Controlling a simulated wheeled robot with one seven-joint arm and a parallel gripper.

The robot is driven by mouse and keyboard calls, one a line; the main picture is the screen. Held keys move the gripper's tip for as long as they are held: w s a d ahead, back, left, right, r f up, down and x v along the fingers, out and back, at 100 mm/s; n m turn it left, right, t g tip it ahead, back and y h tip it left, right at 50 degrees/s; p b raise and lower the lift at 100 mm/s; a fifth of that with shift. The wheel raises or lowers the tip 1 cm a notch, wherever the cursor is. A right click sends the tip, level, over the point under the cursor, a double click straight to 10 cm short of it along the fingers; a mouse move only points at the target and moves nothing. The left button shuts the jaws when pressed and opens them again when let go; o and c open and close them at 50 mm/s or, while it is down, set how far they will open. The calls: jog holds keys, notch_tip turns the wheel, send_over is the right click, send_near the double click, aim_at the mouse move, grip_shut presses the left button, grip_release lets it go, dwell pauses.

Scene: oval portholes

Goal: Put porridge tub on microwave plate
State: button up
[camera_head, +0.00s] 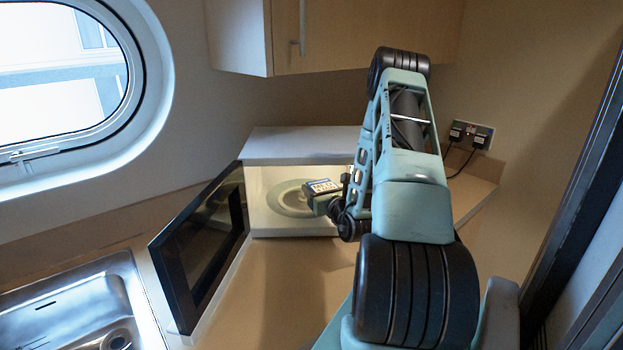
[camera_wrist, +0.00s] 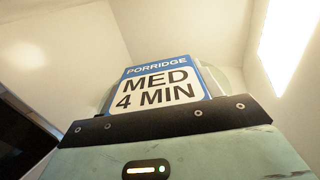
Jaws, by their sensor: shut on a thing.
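The porridge tub (camera_wrist: 160,88) fills the middle of the wrist view, its blue and white label reading "PORRIDGE MED 4 MIN". In the head view the tub (camera_head: 322,187) is small, at the microwave's opening, in front of the right part of the plate. The round, pale microwave plate (camera_head: 283,200) lies in the lit interior. The tub overlaps it in the picture; I cannot tell whether they touch.
The microwave (camera_head: 290,147) stands on the counter with its dark door (camera_head: 205,240) swung open to the left. A steel sink (camera_head: 70,305) is at the lower left. A cupboard (camera_head: 340,35) hangs above. Pale interior walls and a bright light (camera_wrist: 290,45) surround the tub.

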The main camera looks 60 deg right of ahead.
jog(key=shift+x, duration=0.8)
jog(key=p+x, duration=0.1)
jog(key=x, duration=0.2)
jog(key=shift+w+d+r+p, duration=0.2)
jog(key=shift+w+p, duration=0.1)
jog(key=shift+p, duration=0.1)
jog(key=shift+w+d+f+p, duration=0.1)
jog(key=shift+w+d+p, duration=0.1)
jog(key=shift+p, duration=0.2)
jog(key=shift+f, duration=0.15)
jog(key=shift+f, duration=0.15)
jog(key=o, duration=1.2)
jog(key=shift+a, duration=0.1)
jog(key=shift+s, duration=0.1)
